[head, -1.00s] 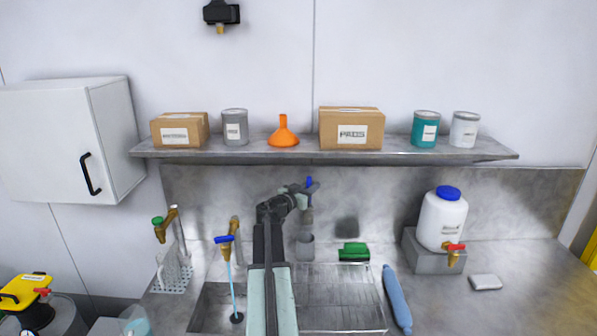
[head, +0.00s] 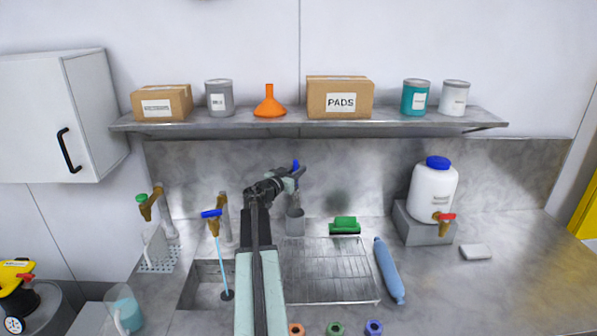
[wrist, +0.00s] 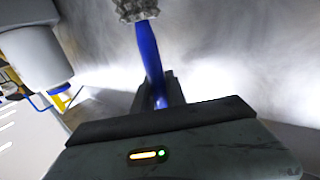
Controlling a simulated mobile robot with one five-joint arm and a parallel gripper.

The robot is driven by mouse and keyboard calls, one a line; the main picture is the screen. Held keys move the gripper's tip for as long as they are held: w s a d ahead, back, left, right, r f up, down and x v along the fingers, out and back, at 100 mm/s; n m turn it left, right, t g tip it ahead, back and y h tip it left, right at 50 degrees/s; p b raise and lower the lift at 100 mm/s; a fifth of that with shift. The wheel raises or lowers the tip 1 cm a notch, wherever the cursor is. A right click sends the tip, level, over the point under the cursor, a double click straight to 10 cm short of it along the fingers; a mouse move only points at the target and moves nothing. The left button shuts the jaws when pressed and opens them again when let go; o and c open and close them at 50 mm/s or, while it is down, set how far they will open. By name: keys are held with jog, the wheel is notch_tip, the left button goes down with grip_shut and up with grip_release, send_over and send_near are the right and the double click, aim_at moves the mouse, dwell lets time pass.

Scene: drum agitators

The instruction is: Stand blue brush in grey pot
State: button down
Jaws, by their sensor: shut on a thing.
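The blue brush (head: 296,165) is clamped in my gripper (head: 292,180), its blue end pointing up in the head view. In the wrist view the blue handle (wrist: 150,58) runs from between the jaws to a grey bristle head (wrist: 137,9) at the top edge.
A green block (head: 345,226) stands right of the pot, behind a wire drying rack (head: 335,275). A blue-handled tap (head: 212,214) runs water on the left. A shelf (head: 420,122) hangs above.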

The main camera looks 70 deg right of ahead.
jog(key=shift+f+b, duration=3.85)
jog(key=shift+f, duration=0.35)
jog(key=c, duration=1.3)
grip_release()
jog(key=v, duration=0.7)
jog(key=shift+w+a, duration=0.1)
jog(key=shift+a, duration=0.3)
